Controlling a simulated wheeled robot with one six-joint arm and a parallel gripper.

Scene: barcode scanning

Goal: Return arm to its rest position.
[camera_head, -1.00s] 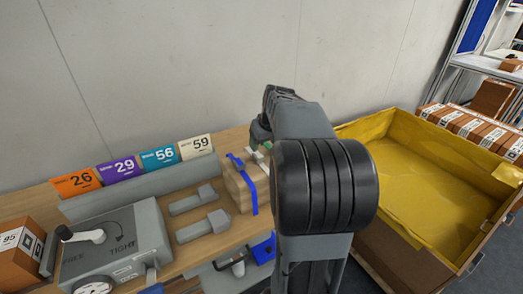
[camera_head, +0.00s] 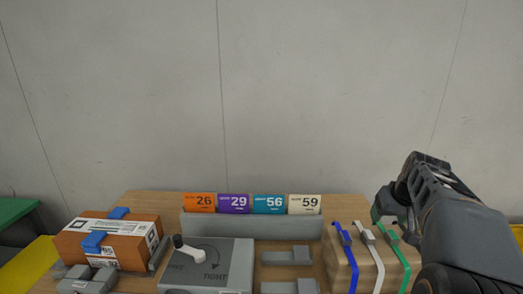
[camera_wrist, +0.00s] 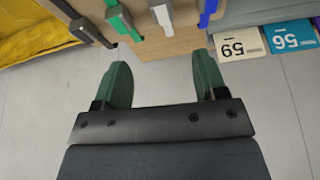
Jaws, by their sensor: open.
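My gripper (camera_head: 384,208) is at the right of the head view, beside the right end of the wooden workbench, with my dark arm (camera_head: 470,235) running down to the lower right corner. In the wrist view its two green fingers (camera_wrist: 162,78) are spread wide with nothing between them. Wall shows between and below them. The wooden block (camera_head: 343,268) with blue, white and green straps lies just beyond the fingertips in the wrist view, apart from them.
Number cards 26 (camera_head: 199,202), 29, 56 and 59 (camera_head: 304,204) stand in a grey holder (camera_head: 250,226). A grey lever box (camera_head: 206,262) and a cardboard box (camera_head: 108,240) are on the bench. A yellow-lined bin (camera_wrist: 35,32) shows at the wrist view's upper left.

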